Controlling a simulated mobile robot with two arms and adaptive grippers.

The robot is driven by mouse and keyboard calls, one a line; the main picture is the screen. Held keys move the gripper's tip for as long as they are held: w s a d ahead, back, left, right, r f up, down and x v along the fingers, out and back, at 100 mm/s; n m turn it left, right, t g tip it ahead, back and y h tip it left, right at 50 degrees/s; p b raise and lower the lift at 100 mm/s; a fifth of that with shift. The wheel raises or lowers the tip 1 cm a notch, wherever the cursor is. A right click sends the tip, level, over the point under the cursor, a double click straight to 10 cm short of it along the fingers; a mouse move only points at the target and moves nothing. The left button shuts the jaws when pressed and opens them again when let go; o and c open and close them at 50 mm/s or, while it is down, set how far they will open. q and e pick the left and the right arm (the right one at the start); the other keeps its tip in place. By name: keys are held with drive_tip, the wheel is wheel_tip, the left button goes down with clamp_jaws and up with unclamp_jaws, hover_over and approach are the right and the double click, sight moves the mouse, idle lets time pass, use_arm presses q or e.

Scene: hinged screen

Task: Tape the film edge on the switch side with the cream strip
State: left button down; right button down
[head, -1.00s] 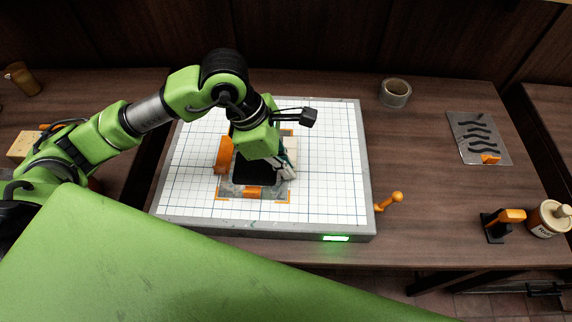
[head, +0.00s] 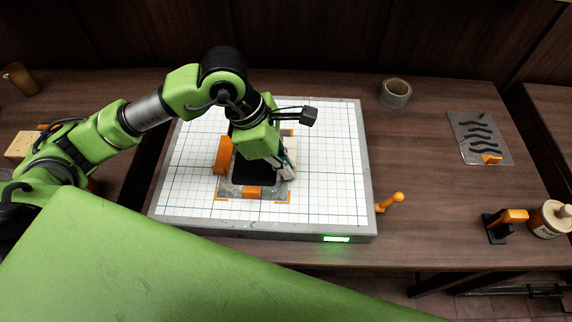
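My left gripper (head: 284,168) reaches down over the right part of a small hinged screen device (head: 240,190) on the white gridded board (head: 330,185). Its fingers are mostly hidden by my wrist, and I cannot tell whether they are open or shut. The device has a black panel (head: 252,172), a grey frame and orange parts at its left side and front edge. A pale piece lies beside the fingers on the right, partly covered. I cannot make out the film edge, the switch or a separate cream strip. My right gripper is not in view.
An orange-knobbed lever (head: 391,201) sticks out at the board's right side. A tape roll (head: 396,93), a plate with black strips (head: 478,137), an orange-and-black tool (head: 503,224) and a labelled jar (head: 550,219) stand to the right. The table between them is clear.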

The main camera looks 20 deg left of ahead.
use_arm(q)
drive_tip(key=shift+f+b, duration=0.1)
drive_tip(key=shift+b, duration=0.35)
idle(0.6)
drive_tip(key=c, duration=2.2)
unclamp_jaws()
drive_tip(key=shift+o, duration=0.3)
drive_tip(key=shift+r+p, duration=1.8)
drive_tip(key=shift+r, duration=1.75)
